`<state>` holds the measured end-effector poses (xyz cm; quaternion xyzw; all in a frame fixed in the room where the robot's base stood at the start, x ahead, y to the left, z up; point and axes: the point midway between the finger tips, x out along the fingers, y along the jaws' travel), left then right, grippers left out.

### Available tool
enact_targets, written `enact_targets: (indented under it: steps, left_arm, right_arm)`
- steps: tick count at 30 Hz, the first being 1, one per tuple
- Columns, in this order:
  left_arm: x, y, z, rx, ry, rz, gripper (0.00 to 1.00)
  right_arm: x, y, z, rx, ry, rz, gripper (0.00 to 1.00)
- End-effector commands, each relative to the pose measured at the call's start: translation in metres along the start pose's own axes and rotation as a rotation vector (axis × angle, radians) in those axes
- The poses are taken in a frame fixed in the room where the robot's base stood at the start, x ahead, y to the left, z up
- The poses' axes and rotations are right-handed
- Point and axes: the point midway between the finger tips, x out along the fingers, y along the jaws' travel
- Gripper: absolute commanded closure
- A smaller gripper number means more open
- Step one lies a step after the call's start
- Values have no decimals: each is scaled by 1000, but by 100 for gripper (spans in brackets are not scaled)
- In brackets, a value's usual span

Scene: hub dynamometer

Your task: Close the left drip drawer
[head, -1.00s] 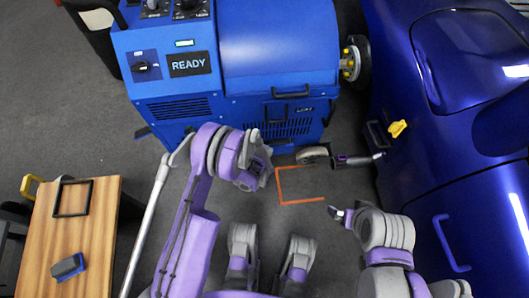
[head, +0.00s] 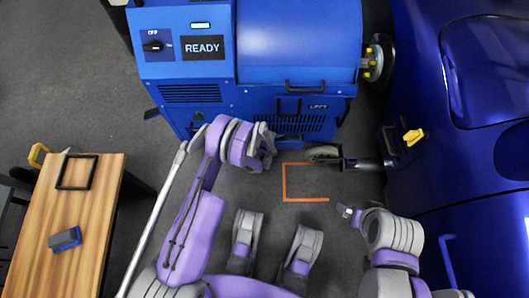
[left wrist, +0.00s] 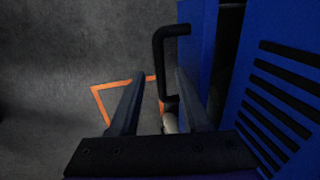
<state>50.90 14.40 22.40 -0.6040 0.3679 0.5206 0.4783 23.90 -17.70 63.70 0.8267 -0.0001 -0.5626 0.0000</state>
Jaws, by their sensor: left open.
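The left drip drawer's blue front (left wrist: 196,55) shows in the left wrist view, with a black bar handle (left wrist: 160,65) on it. A dark gap separates this front from the vented blue cabinet, so the drawer stands somewhat open. In the head view a black handle (head: 305,86) sits near a label reading LEFT. My left gripper (left wrist: 160,95) is open, its fingers pointing along the cabinet face; the handle shows between and beyond the fingertips. Contact cannot be told. In the head view the left gripper (head: 270,148) is low before the cabinet. My right gripper (head: 346,212) is off to the right.
The blue dynamometer cabinet (head: 180,75) fills the top. A blue car (head: 465,175) stands at the right, with a wheel hub (head: 374,62) beside the machine. A wooden bench (head: 78,215) is at the left. Orange floor marking (head: 285,185) lies on the clear floor.

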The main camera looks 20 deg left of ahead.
Motion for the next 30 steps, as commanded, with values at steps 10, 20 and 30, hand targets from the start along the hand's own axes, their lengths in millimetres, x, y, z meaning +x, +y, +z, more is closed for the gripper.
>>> enact_targets:
  steps: [10,20,30]
  left_arm:
    - [7,0,0,1,0,0,53]
    - [7,0,0,1,0,0,100]
    - [7,0,0,1,0,0,100]
  right_arm:
    - [1,0,0,0,0,0,0]
    - [1,0,0,0,0,0,0]
    - [1,0,0,0,0,0,0]
